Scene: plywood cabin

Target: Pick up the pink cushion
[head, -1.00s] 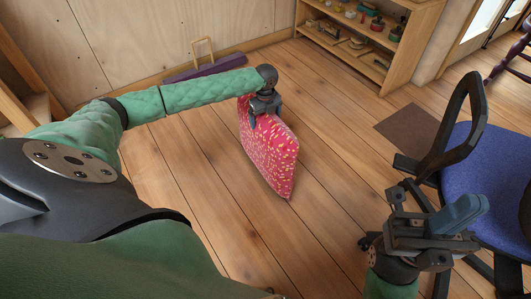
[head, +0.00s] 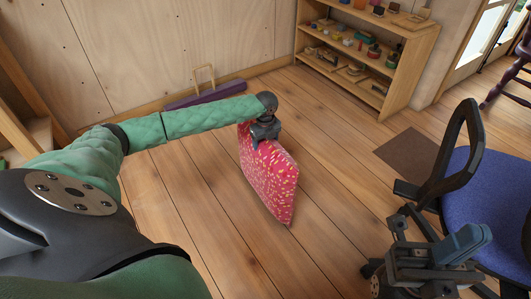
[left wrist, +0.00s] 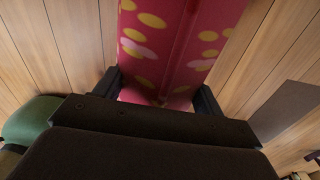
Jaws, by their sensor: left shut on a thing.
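The pink cushion (head: 269,178), with yellow and pale spots, hangs on edge below my left gripper (head: 263,138) in the head view. My left gripper is shut on its upper edge. In the left wrist view the cushion (left wrist: 175,45) fills the space between the two fingers of my left gripper (left wrist: 160,92). Whether its lowest corner touches the floor I cannot tell. My right gripper (head: 440,252) is at the lower right in the head view, apart from the cushion and in front of the blue chair. Its finger gap is not clear.
A blue office chair (head: 490,190) stands at the right. A wooden shelf (head: 405,75) with small items stands at the back wall. A purple bar (head: 205,95) lies by the wall. A brown mat (head: 412,153) lies on the floor. The plank floor (head: 335,170) around the cushion is clear.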

